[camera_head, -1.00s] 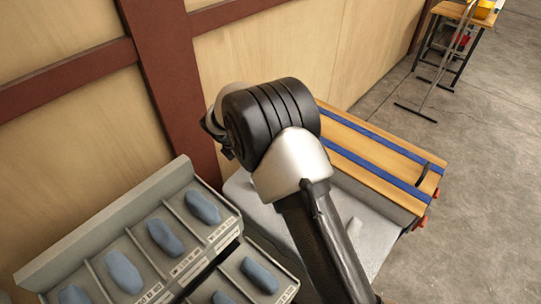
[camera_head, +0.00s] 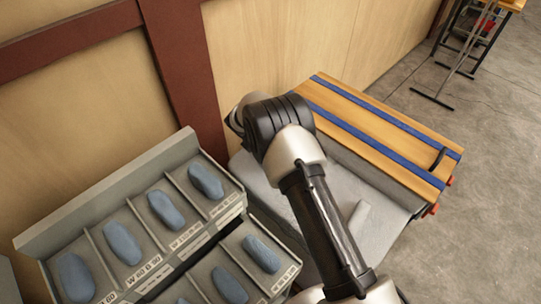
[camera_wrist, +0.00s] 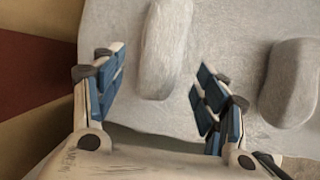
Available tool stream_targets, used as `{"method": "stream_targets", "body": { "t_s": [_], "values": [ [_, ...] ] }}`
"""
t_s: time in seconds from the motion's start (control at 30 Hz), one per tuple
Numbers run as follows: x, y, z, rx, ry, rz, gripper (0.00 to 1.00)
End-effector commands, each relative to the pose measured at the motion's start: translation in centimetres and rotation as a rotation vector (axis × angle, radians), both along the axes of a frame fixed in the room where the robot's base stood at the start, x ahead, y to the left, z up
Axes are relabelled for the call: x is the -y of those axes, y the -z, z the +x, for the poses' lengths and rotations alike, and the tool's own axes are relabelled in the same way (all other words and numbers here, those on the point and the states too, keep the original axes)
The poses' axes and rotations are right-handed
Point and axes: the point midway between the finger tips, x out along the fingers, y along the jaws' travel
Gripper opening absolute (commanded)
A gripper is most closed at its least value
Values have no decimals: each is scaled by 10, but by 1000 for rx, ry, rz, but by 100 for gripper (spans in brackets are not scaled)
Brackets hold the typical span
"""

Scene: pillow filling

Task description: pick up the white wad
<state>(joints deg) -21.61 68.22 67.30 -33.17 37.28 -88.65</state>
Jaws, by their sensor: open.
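In the wrist view a long pale white wad (camera_wrist: 166,48) lies on a light grey padded surface (camera_wrist: 225,30), ahead of and roughly between my two blue-padded fingers. My gripper (camera_wrist: 160,60) is open, with nothing held between its fingers. In the head view one pale wad (camera_head: 358,216) shows on the grey surface (camera_head: 385,222), right of my arm. My arm hides my gripper and part of that surface there.
A grey sorting rack (camera_head: 100,225) with several blue-grey wads (camera_head: 122,243) in labelled compartments stands to the left. A wooden board with blue strips (camera_head: 375,125) lies behind the surface. A wooden wall with a red-brown post (camera_head: 185,75) stands at the back.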

Motion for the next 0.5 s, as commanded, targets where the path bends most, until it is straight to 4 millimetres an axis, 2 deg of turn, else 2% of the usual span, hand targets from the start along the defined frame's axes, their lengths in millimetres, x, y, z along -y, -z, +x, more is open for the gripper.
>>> {"method": "stream_targets", "body": {
  "t_s": [0.33, 0.5],
  "values": [
    [9, 45, 10, -1, 1, 0, 66],
    [10, 48, 13, 1, 0, 1, 66]
  ]
}}
